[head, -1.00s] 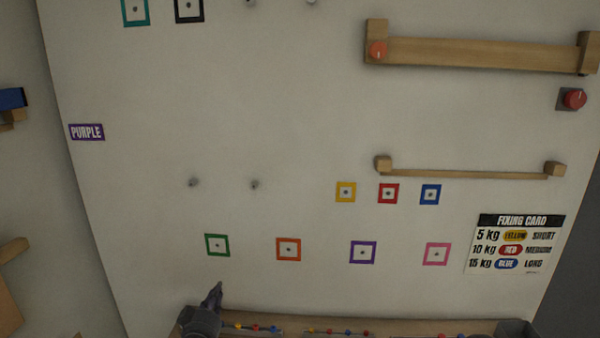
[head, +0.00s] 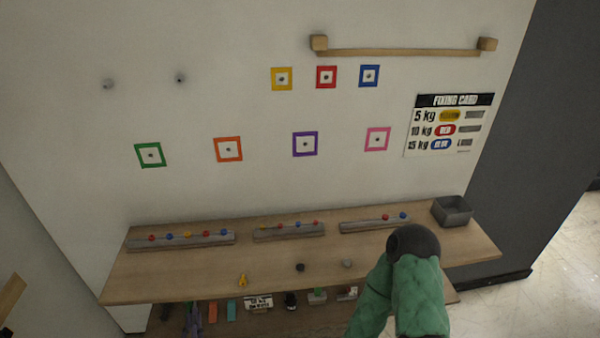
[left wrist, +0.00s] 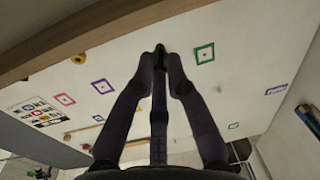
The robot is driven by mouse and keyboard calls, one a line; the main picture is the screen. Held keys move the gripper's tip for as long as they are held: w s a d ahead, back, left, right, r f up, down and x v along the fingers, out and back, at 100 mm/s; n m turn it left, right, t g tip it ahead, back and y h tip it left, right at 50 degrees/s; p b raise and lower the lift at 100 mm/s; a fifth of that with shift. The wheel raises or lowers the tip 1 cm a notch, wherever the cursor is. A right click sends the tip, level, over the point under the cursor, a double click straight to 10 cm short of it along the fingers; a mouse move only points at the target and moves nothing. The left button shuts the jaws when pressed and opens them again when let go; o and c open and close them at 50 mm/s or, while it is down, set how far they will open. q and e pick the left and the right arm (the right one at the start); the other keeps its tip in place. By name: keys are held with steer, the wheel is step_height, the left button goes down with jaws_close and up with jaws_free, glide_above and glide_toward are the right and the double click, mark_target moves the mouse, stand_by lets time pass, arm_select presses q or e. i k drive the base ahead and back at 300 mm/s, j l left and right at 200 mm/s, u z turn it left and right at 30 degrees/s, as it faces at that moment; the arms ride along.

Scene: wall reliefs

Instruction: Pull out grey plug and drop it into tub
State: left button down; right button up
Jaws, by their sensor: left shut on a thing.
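My left gripper (head: 192,318) shows at the lower left of the head view, by the shelf's front edge. In the left wrist view its two long dark fingers come together at the tips (left wrist: 160,56). They are shut on a small dark piece (left wrist: 160,47), which I take for the grey plug; its shape is mostly hidden. The tub (head: 452,211) is a grey open box at the right end of the wooden shelf, and I see nothing in it. My right gripper is out of view.
Grey pegs (head: 180,78) and coloured square frames (head: 228,149) are on the wall. My green arm crosses the shelf's front right.

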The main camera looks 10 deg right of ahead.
mark_target(448, 222)
steer(key=k+j+z, duration=0.15)
steer(key=z, duration=0.3)
steer(key=k+z, duration=0.15)
steer(key=z, duration=0.3)
steer(key=i+z, duration=0.2)
steer(key=k+l+z, duration=0.15)
steer(key=k+l, duration=0.05)
steer(key=l, duration=0.1)
